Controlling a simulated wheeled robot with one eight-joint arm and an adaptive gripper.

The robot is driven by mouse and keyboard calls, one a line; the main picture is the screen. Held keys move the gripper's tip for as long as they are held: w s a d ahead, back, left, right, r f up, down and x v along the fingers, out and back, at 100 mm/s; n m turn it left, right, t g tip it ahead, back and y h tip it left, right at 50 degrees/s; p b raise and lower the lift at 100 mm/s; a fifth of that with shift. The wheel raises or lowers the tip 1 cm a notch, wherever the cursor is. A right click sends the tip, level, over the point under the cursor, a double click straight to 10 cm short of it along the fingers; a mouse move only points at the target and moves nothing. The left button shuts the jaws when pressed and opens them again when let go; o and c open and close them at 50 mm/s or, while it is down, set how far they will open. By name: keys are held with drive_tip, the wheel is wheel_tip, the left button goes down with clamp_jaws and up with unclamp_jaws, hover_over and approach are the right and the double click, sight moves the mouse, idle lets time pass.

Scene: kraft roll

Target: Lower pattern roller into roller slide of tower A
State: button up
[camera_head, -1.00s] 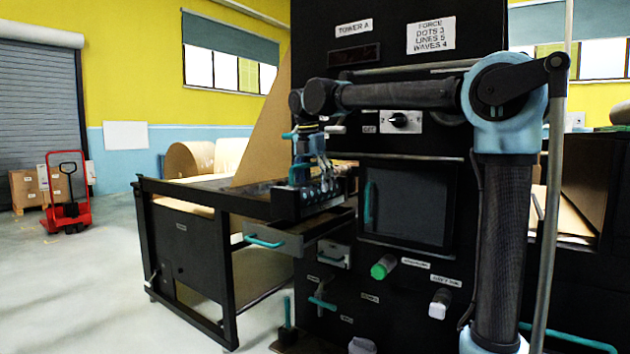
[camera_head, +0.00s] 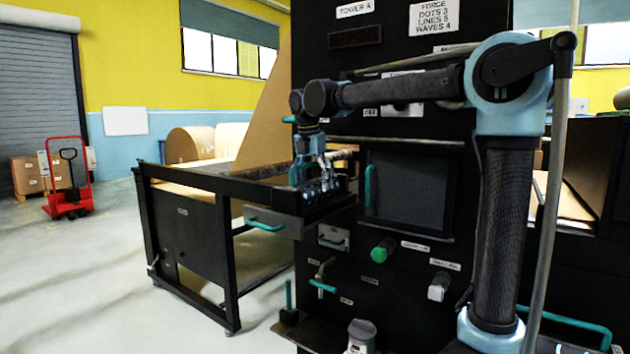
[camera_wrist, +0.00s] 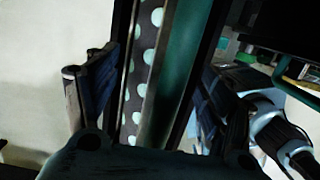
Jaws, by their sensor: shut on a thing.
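Tower A is the tall black machine (camera_head: 312,60) with a name label near its top in the head view. My gripper (camera_head: 305,172) is at the tower's left side, just above a dark tray-like ledge (camera_head: 328,205) with several small shiny parts. That ledge may be the roller slide; I cannot tell. In the wrist view the pattern roller (camera_wrist: 142,65), dark with pale green dots, runs lengthwise between the two fingers of my gripper (camera_wrist: 150,90). The gripper is shut on the roller. Its contact with the slide is hidden.
A black table frame (camera_head: 190,195) extends left of the tower. A drawer with a teal handle (camera_head: 265,223) and a green knob (camera_head: 383,249) lie below the gripper. A red pallet jack (camera_head: 68,205) stands far left.

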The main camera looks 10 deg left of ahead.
drive_tip(key=shift+f, duration=0.15)
drive_tip(key=o, duration=2.2)
drive_tip(key=shift+c, duration=0.2)
drive_tip(key=shift+r, duration=1.75)
drive_tip(key=s+a+r, duration=0.1)
drive_tip(key=s+a, duration=0.2)
drive_tip(key=s, duration=0.4)
drive_tip(key=s+a+r, duration=0.1)
drive_tip(key=s+a, duration=0.2)
drive_tip(key=s, duration=0.4)
drive_tip(key=shift+s, duration=0.4)
